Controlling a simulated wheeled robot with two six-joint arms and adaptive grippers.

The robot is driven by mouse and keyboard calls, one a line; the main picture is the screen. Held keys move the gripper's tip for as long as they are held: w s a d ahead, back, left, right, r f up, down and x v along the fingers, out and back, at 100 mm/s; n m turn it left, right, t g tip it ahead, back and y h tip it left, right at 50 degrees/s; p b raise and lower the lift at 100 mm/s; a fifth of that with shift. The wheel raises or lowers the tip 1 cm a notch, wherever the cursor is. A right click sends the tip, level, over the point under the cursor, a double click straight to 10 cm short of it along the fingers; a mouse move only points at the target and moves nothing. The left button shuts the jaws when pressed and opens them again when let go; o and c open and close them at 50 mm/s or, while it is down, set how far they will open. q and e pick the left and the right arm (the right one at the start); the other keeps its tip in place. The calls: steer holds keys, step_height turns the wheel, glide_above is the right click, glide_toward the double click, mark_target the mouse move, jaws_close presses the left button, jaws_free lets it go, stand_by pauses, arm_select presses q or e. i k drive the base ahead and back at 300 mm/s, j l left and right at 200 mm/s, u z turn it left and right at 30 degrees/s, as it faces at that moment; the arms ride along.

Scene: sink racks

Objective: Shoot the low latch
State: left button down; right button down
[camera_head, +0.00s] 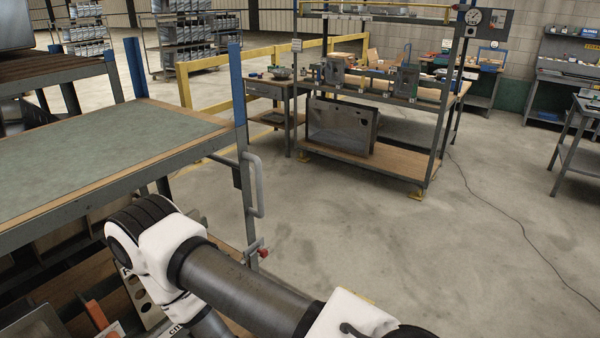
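A small latch with a red end (263,252) sits low on the front corner post of the green-topped rack (100,150). A grey upright handle (258,185) is on the same post above it. The latch is too small to tell whether its bolt is in or out. One of my arms crosses the bottom of the view, with its white joint just left of the post. Its lower link runs down out of the picture. Neither gripper shows, so where they are relative to the latch is hidden.
Metal parts and an orange piece (96,314) lie on the rack's lower shelf. A workbench rack (400,172) with a large metal sink (341,127) stands behind. A cable (500,222) runs over the floor at right. The floor between is clear.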

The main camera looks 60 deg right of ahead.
mark_target(264, 252)
steer(key=z, duration=1.7)
